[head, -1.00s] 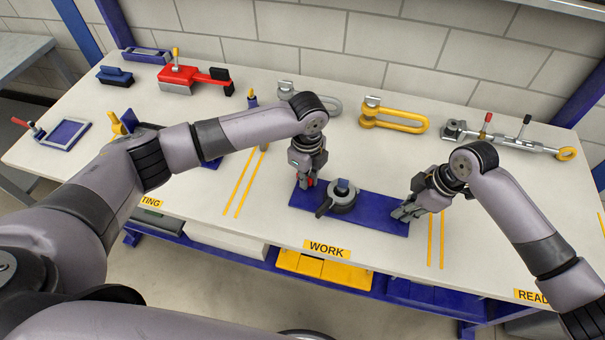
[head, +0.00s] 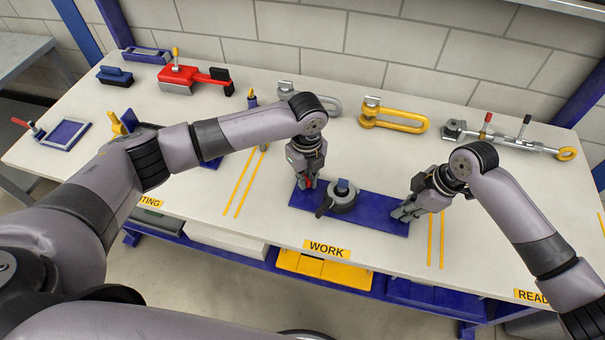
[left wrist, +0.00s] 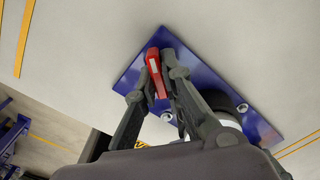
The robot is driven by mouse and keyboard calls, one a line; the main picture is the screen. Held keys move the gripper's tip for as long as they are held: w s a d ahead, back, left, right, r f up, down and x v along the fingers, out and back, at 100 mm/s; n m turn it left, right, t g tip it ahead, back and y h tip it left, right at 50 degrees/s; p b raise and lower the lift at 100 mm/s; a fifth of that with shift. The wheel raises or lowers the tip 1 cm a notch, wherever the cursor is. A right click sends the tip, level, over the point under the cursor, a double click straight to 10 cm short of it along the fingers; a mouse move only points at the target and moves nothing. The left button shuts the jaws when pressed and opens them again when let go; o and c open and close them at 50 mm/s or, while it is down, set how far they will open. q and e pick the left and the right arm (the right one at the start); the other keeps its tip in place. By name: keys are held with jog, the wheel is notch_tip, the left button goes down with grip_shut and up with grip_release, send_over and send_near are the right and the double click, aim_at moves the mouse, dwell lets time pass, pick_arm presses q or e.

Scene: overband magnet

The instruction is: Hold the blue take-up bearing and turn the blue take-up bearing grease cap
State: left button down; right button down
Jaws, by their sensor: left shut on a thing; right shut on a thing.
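The blue take-up bearing (head: 378,209) lies at the front middle of the bench: a flat blue plate with a dark grey round housing (head: 343,198) on it. My left gripper (head: 304,181) points down at the plate's left end, shut on a red piece, apparently the grease cap (head: 311,182). In the left wrist view the red cap (left wrist: 153,66) has a pale stripe and stands between the fingers (left wrist: 158,80) over the blue plate (left wrist: 190,58). My right gripper (head: 402,213) is shut on the plate's right end; its fingertips hide the exact contact.
Behind stand a yellow shackle (head: 393,118), a grey shackle (head: 318,102), a turnbuckle-like rod (head: 510,142) and a red clamp-like tool (head: 195,80). A blue frame with a red handle (head: 66,134) lies at left. The bench is clear between the plate and the shackles.

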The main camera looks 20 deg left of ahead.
pick_arm(q)
jog(key=shift+m, duration=0.9)
jog(key=c, duration=1.6)
grip_release()
jog(key=shift+c, duration=0.2)
notch_tip(320, 180, up, 12)
